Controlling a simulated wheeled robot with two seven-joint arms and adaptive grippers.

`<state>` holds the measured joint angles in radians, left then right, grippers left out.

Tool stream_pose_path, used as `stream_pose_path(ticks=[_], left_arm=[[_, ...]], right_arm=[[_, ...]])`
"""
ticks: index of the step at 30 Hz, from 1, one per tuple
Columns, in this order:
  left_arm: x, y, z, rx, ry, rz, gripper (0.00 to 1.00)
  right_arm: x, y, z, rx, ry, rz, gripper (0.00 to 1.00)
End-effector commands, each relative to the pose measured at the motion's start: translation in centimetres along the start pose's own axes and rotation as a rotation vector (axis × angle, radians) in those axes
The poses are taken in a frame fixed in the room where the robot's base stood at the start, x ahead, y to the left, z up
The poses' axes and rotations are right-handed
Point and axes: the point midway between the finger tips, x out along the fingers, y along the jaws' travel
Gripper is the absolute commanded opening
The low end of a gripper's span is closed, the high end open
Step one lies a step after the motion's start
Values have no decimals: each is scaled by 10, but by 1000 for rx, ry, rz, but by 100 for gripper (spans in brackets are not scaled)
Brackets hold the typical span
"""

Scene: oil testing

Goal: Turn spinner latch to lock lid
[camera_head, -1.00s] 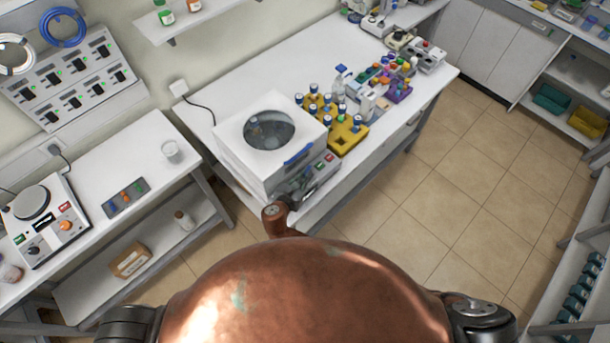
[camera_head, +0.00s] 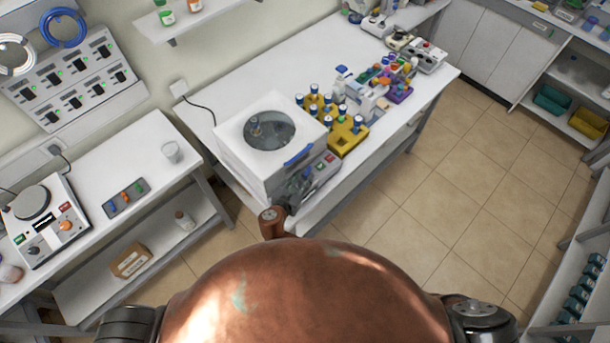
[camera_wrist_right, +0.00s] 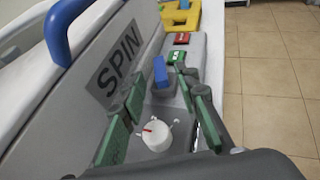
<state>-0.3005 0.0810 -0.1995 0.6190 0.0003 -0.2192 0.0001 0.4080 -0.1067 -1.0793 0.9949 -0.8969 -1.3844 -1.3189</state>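The spinner (camera_head: 238,155) is a white box with a round dark window in its lid (camera_head: 300,118) and a blue handle (camera_head: 298,156) on the lid's front edge. The lid looks down. In the right wrist view, the blue latch (camera_wrist_right: 160,72) stands up from the grey front panel, beyond a white knob (camera_wrist_right: 156,136) with a red mark. My right gripper (camera_head: 302,182) is at the spinner's front panel. Its green-padded fingers are apart in the right wrist view (camera_wrist_right: 160,88), on either side of the latch. I cannot tell whether they touch it. My left gripper is out of view.
A yellow rack (camera_head: 346,136) with blue-capped bottles stands right of the spinner. A green button (camera_wrist_right: 176,57) and a red button (camera_wrist_right: 182,38) sit beyond the latch. The SPIN-marked wall (camera_wrist_right: 118,62) is close left of the gripper. Open floor (camera_head: 400,210) lies right.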

Motion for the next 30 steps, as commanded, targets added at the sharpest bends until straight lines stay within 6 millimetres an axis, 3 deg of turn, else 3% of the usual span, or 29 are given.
stream_pose_path(ticks=[6, 12, 20, 23, 26, 30], left_arm=[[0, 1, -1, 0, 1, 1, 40], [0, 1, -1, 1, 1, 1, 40], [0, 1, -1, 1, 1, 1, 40], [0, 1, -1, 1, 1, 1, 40], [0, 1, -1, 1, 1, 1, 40], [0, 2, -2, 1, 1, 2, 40]], right_arm=[[-37, 0, -1, 1, 2, 1, 29], [-52, 0, 0, 1, 0, 0, 29], [-54, 0, 0, 0, -1, 0, 29], [-53, -2, -1, 14, 9, -4, 22], [-51, -15, -9, 89, 61, -28, 19], [-47, -47, -28, 285, 180, -98, 19]])
